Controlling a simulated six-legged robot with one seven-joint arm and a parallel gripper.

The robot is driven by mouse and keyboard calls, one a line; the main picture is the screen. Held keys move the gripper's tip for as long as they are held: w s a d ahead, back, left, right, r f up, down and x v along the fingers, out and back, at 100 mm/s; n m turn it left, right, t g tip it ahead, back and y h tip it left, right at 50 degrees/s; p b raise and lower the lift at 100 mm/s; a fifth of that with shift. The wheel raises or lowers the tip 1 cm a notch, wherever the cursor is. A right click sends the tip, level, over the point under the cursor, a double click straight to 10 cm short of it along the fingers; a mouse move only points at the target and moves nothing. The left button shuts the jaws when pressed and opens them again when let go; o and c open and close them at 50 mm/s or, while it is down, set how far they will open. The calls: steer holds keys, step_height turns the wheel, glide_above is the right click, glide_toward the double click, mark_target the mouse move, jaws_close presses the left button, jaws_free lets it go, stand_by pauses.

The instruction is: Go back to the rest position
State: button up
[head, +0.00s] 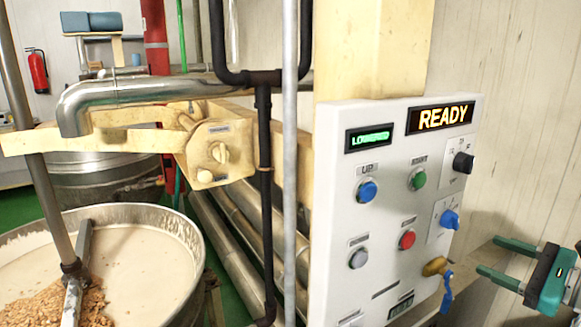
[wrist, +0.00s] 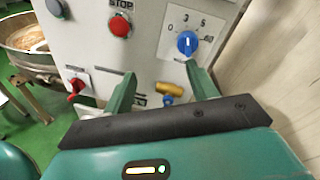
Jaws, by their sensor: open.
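My gripper (head: 507,262) is at the right edge of the head view, to the right of the white control panel (head: 385,230). Its two green fingers are apart with nothing between them. In the wrist view my gripper (wrist: 160,85) points at the lower part of the panel (wrist: 150,50). A blue knob (wrist: 187,42) with a numbered scale lies just beyond the right fingertip, and I cannot tell whether they touch. The panel's displays read "READY" (head: 441,118) and "LOWERED" (head: 369,138).
A kettle (head: 150,217) with pale mass and nuts stands at the left. A brass valve with a blue handle (head: 446,293) sticks out at the panel's lower right. A dark vertical pipe (head: 266,200) stands left of the panel. A plain wall (head: 520,130) is at the right.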

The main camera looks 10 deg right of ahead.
steer(key=w+a+f+n+g+y, duration=0.2)
steer(key=a+n+g, duration=0.3)
steer(key=a, duration=0.7)
steer(key=s+a+f+n+g+h, duration=0.1)
steer(key=s+a+f+n+h, duration=0.1)
steer(key=a+n, duration=0.4)
steer(key=s+a+f+n+g+h, duration=0.2)
steer(key=s+a+f+n+h, duration=0.1)
steer(key=a+n, duration=0.4)
steer(key=s+a+f+n+g+h, duration=0.1)
steer(key=s+a+f+n+h, duration=0.1)
steer(key=a+n+h, duration=0.2)
steer(key=a+n, duration=0.2)
steer(key=n, duration=0.1)
steer(key=shift+s+a+f+n+g, duration=0.15)
steer(key=shift+s+f+n+g, duration=0.15)
steer(key=shift+f+n+g, duration=0.1)
